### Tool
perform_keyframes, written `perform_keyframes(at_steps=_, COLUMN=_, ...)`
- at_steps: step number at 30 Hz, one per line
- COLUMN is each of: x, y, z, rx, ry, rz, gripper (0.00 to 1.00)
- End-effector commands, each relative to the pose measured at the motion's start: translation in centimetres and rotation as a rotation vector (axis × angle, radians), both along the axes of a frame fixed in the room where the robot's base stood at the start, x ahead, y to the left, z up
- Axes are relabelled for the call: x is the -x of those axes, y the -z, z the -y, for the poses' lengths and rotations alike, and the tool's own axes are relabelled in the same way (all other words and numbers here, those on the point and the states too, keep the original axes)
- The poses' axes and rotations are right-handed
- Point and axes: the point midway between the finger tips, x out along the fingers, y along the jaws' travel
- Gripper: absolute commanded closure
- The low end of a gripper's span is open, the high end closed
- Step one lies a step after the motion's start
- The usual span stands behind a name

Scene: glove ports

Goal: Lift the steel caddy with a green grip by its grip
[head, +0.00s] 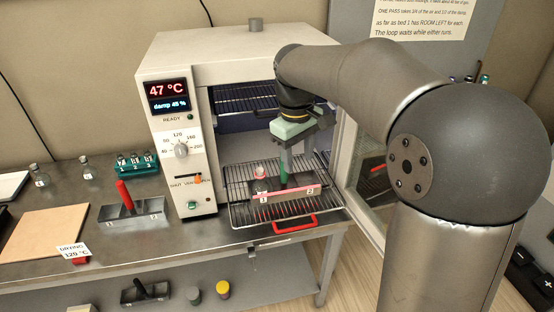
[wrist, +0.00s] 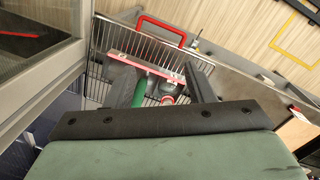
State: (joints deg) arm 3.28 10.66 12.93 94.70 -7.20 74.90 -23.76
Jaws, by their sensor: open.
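The steel caddy (head: 292,194) with the green grip (head: 284,173) sits on the wire rack pulled out of the oven. Its front edge has a red strip with labels 1 and 2. A small glass vessel (head: 260,172) stands in its left part. My gripper (head: 297,163) is open above the caddy, pointing down. In the wrist view the green grip (wrist: 139,92) shows between my fingers, close to the left one; contact cannot be told. The caddy's red-edged side (wrist: 146,67) and a glass vessel (wrist: 168,90) also show there. My fingers partly hide the caddy.
The oven (head: 182,110) reads 47 °C and stands open around the wire rack (head: 240,213), which has a red handle (head: 295,225). A glass door (head: 372,180) is at the right. Another caddy with a red grip (head: 124,195) stands on the bench, left of the oven.

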Motion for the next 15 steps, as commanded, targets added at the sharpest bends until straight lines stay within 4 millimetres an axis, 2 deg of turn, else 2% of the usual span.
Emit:
perform_keyframes(at_steps=1, x=-3.1, y=-1.1, z=-0.5, rx=-0.009, ry=-0.060, rz=-0.008, gripper=0.51)
perform_keyframes(at_steps=3, x=-6.4, y=-2.2, z=-1.0, rx=-0.019, ry=-0.138, rz=-0.016, gripper=0.51)
perform_keyframes(at_steps=6, x=-10.0, y=-3.1, z=-1.3, rx=-0.039, ry=-0.224, rz=-0.025, gripper=0.51)
perform_keyframes(at_steps=10, x=-12.9, y=-3.7, z=-1.1, rx=-0.064, ry=-0.292, rz=-0.030, gripper=0.51)
perform_keyframes(at_steps=15, x=-14.1, y=-3.4, z=-0.8, rx=-0.076, ry=-0.323, rz=-0.031, gripper=0.51)
